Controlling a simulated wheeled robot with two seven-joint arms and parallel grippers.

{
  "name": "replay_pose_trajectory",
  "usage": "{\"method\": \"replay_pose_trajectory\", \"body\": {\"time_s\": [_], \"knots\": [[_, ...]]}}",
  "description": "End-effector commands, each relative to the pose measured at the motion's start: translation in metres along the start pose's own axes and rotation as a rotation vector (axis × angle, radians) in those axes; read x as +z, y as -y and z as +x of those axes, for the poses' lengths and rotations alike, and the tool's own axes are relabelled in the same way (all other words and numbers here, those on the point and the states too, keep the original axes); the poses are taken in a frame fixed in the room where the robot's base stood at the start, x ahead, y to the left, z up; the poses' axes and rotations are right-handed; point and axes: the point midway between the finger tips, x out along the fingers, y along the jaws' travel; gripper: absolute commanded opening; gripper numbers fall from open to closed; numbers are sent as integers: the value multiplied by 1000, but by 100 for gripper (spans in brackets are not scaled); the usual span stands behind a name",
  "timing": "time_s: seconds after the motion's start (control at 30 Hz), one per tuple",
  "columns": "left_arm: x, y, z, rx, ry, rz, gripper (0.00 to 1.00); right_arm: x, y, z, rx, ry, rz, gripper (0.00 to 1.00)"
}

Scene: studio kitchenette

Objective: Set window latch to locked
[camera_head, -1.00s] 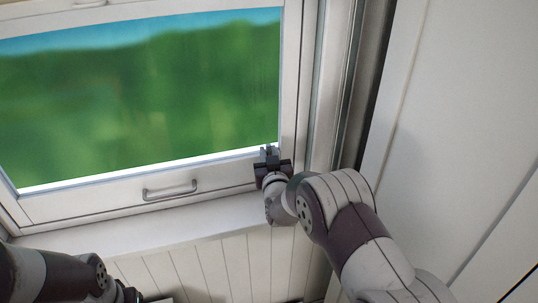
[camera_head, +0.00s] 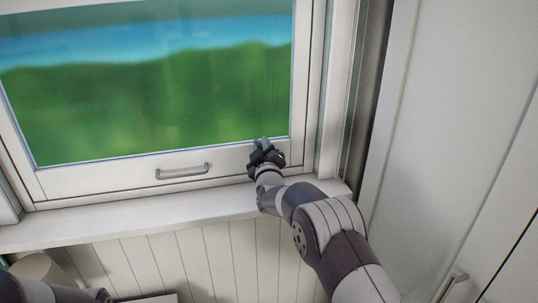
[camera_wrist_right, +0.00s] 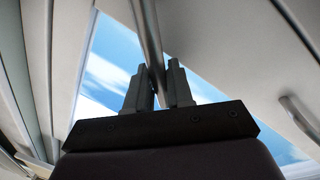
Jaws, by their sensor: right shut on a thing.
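The window latch shows in the right wrist view as a grey metal bar (camera_wrist_right: 149,38) that runs up from between the fingertips. My right gripper (camera_wrist_right: 158,82) is shut on this bar. In the head view my right gripper (camera_head: 264,153) is at the lower right corner of the window sash, tilted, with its fingers toward the frame. A small grey piece of the latch (camera_head: 264,143) shows at the fingers; the rest is hidden by the gripper. My left gripper is not in view; only part of my left arm shows at the bottom left.
A grey pull handle (camera_head: 182,171) is on the bottom rail of the sash, left of the right gripper. The white sill (camera_head: 130,222) runs below and is bare. A white panel (camera_head: 455,110) stands close on the right. A pale round object (camera_head: 38,268) is at the lower left.

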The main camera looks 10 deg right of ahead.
Motion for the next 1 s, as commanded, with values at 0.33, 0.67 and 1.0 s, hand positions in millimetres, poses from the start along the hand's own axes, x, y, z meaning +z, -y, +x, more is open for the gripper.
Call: {"method": "replay_pose_trajectory", "body": {"time_s": [0.33,0.67,1.0], "knots": [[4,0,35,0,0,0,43,8,30,-5,0,-48,-323,0],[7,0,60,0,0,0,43,18,49,-7,1,-88,-600,0],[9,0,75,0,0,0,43,25,58,-9,1,-114,-775,0]]}}
